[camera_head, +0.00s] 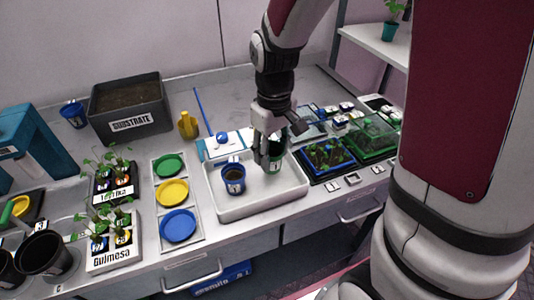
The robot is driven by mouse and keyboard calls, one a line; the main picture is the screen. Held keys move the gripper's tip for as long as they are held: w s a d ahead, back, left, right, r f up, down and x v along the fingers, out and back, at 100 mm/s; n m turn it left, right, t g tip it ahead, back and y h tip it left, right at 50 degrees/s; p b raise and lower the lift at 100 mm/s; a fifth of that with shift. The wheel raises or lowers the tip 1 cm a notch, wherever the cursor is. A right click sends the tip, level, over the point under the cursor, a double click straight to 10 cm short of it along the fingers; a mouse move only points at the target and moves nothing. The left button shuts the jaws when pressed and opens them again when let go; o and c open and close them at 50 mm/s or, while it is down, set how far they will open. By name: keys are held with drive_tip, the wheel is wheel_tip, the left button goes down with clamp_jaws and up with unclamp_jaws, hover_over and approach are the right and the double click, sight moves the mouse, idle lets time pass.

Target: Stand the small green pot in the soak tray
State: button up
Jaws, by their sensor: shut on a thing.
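The soak tray (255,206) is a shallow white tray near the middle of the bench. A dark blue pot (233,180) stands upright in its left part. My gripper (268,160) points down over the tray's right part and is shut on the small green pot (275,162). The green pot is dark with a pale label and looks about upright. My fingers hide part of it. I cannot tell whether its base touches the tray floor.
Left of the tray is a rack with green, yellow and blue dishes (173,193). To its right are seedling trays (328,156). The tray's front right floor is clear.

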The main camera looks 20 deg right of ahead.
sight(272, 163)
drive_tip(key=shift+a+f, duration=0.1)
drive_tip(key=shift+f, duration=1.7)
drive_tip(key=shift+f, duration=0.15)
drive_tip(key=o, duration=1.1)
wheel_tip(272, 163, up, 12)
drive_tip(key=s+r+m+t, duration=0.1)
drive_tip(key=s+r, duration=0.1)
drive_tip(key=s, duration=0.4)
drive_tip(key=s+r+m+t, duration=0.1)
drive_tip(key=s+r, duration=0.2)
drive_tip(key=s, duration=0.3)
drive_tip(key=s+r+m+t, duration=0.1)
drive_tip(key=s+r+t, duration=0.1)
drive_tip(key=s, duration=0.4)
drive_tip(key=shift+r+m+p, duration=0.3)
drive_tip(key=shift+r, duration=0.3)
